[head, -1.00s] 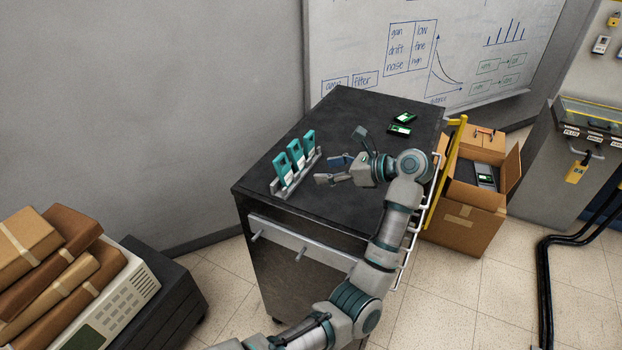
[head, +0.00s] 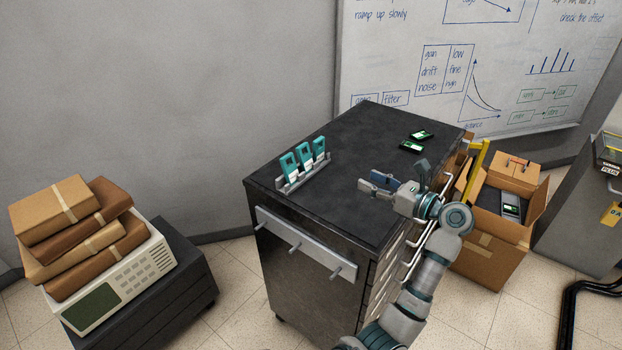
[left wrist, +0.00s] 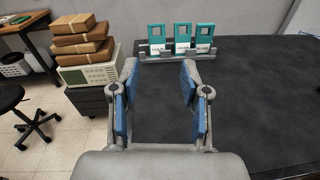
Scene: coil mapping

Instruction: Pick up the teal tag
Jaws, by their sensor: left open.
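Several-inch-apart detail is too small to judge, but three teal tags stand upright side by side in a grey rack (head: 304,178) at the left of the dark cabinet top: a left tag (head: 290,167), a middle tag (head: 305,158) and a right tag (head: 319,148). In the left wrist view the left tag (left wrist: 157,35), middle tag (left wrist: 182,35) and right tag (left wrist: 205,35) show white labels. My left gripper (head: 371,181) is open and empty above the cabinet top, to the right of the rack and apart from it. Its blue-padded fingers (left wrist: 160,75) point towards the rack. My right gripper is out of view.
An open cardboard box (head: 487,258) stands to the right. Parcels on an instrument (head: 115,278) stand at the left. The surface between gripper and rack is clear.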

